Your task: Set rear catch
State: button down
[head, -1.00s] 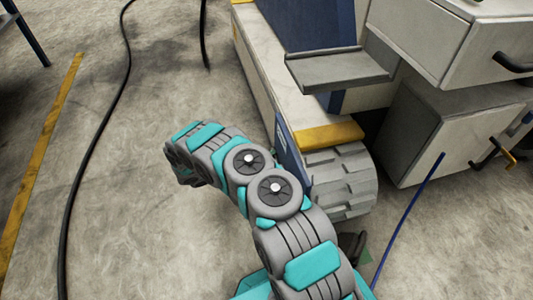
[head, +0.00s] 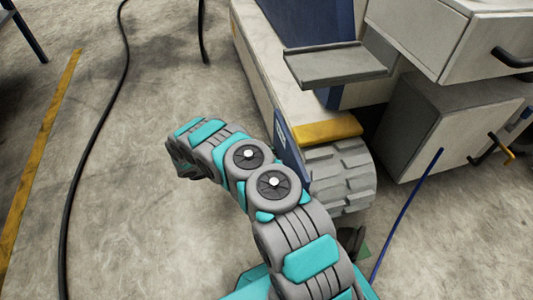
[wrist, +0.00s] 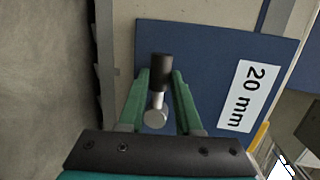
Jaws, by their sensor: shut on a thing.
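In the wrist view, a catch with a black cylindrical grip (wrist: 162,70) and a light metal round-ended pin (wrist: 156,117) stands out in front of a blue panel (wrist: 205,50). My gripper (wrist: 161,82) has its two green fingers on either side of the catch, shut on it. The exact contact faces are hard to make out. The panel has a white label (wrist: 247,96) reading "20 mm" to the right of the fingers. In the head view, my bent arm hides the gripper and the catch.
A pale machine base (head: 262,70) with a yellow step (head: 328,132) and a ribbed wheel (head: 340,178) stands right of my arm. A grey shelf (head: 335,65) and drawer cabinet (head: 450,40) jut out. A black cable (head: 95,140) lies on open floor at left.

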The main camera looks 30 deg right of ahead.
jog(key=c, duration=0.6)
grip_release()
jog(key=a+r, duration=0.1)
jog(key=a, duration=0.6)
jog(key=shift+w+a+r+p, duration=0.15)
jog(key=shift+a+r+p, duration=0.05)
jog(key=shift+a+p, duration=0.15)
jog(key=s+d+r+m+g+y+p, duration=0.1)
jog(key=s+d+r+m+g+y, duration=0.1)
jog(key=s+r+m, duration=0.6)
jog(key=s+d+r+m+g+y+p, duration=0.15)
jog(key=r+m, duration=0.25)
jog(key=r, duration=0.8)
jog(key=s+d+r+m+g+y+p, duration=0.2)
jog(key=s+r+m, duration=0.3)
jog(key=r, duration=0.5)
jog(key=s+a+r+m+t+y+p, duration=0.1)
jog(key=s+a+r+m+y, duration=0.2)
jog(key=s, duration=0.5)
jog(key=s+a+r+m+t+y+p, duration=0.1)
jog(key=s+a+r+m+y, duration=0.3)
jog(key=s+m, duration=0.5)
jog(key=s+a+r+m+t+y+p, duration=0.2)
jog(key=s+a+r+m+y, duration=0.1)
jog(key=s+a+r+m, duration=0.3)
jog(key=s+a, duration=0.2)
jog(key=shift+s+a+r, duration=0.2)
jog(key=shift+s, duration=0.2)
